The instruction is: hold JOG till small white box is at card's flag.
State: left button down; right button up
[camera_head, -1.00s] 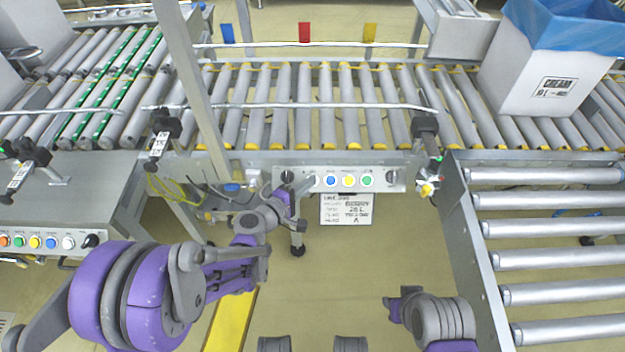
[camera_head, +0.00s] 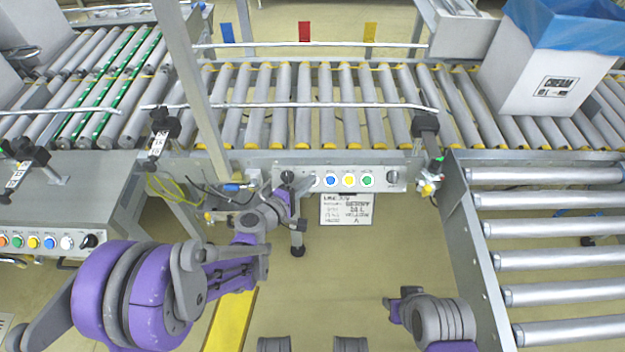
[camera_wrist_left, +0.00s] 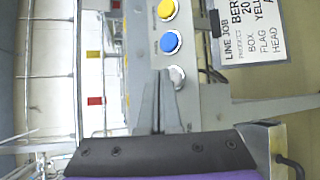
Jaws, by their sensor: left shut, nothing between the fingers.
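A white box (camera_head: 545,85) with a blue liner and a CREAM label stands upright on the rollers at the far right of the back conveyor. The card (camera_head: 346,208) hangs below the control panel (camera_head: 398,180); in the wrist view the card (camera_wrist_left: 262,50) reads in part LINE JOB, BER, 20, YEL, BOX, FLAG, HEAD. A yellow flag (camera_head: 370,32) stands behind the conveyor. My left gripper (camera_wrist_left: 158,78) is shut and empty, its tips at the white button (camera_wrist_left: 177,76); contact is unclear. My right gripper (camera_head: 397,303) is low in the head view; its jaws are unclear.
A red flag (camera_head: 305,31) and a blue flag (camera_head: 228,33) also stand behind the conveyor. The panel also has blue (camera_head: 330,181), yellow (camera_head: 348,181) and green (camera_head: 366,181) buttons. Another roller line (camera_head: 545,234) lies at right. The middle floor is clear.

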pick_arm(q)
jog(key=shift+w+f, duration=0.25)
dwell(0.4)
dwell(5.3)
jog(key=shift+s+r, duration=0.55)
jog(key=shift+r, duration=0.05)
jog(key=shift+s+r+p, duration=1.55)
jog(key=shift+s+r, duration=0.1)
jog(key=shift+r, duration=0.2)
